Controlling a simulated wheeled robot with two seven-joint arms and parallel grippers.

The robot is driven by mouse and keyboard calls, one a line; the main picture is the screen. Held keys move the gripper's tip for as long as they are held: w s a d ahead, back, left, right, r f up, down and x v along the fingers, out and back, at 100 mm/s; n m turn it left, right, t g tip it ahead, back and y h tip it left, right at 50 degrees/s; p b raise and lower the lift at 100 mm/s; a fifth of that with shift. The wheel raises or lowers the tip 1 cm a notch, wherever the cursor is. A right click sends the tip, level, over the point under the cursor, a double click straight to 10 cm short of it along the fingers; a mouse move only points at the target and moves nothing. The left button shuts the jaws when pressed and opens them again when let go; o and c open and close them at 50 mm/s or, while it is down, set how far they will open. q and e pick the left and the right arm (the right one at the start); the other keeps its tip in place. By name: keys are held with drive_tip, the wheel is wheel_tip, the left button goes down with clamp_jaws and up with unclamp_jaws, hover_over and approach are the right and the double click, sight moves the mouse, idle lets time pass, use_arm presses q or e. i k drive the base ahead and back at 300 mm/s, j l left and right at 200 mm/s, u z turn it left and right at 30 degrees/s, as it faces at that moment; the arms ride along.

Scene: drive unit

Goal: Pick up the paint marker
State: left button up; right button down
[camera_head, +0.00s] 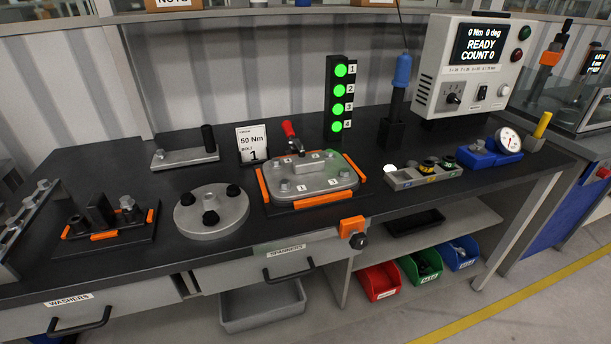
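A yellow pen-like piece, which looks like the paint marker (542,124), stands slightly tilted at the right end of the black bench. Its lower end is hidden in a small grey holder (533,144). It is to the right of a blue block with a round dial gauge (508,141). Neither of my grippers is in view.
On the bench (350,222) stand a clamped cover plate in an orange-edged fixture (312,203), a round flange (212,226), a socket tray (424,181) and a blue-handled tool (402,72) in a black holder. A controller box (470,65) stands behind. Coloured bins (380,282) sit below.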

sight(544, 123)
drive_tip(key=z, duration=1.4)
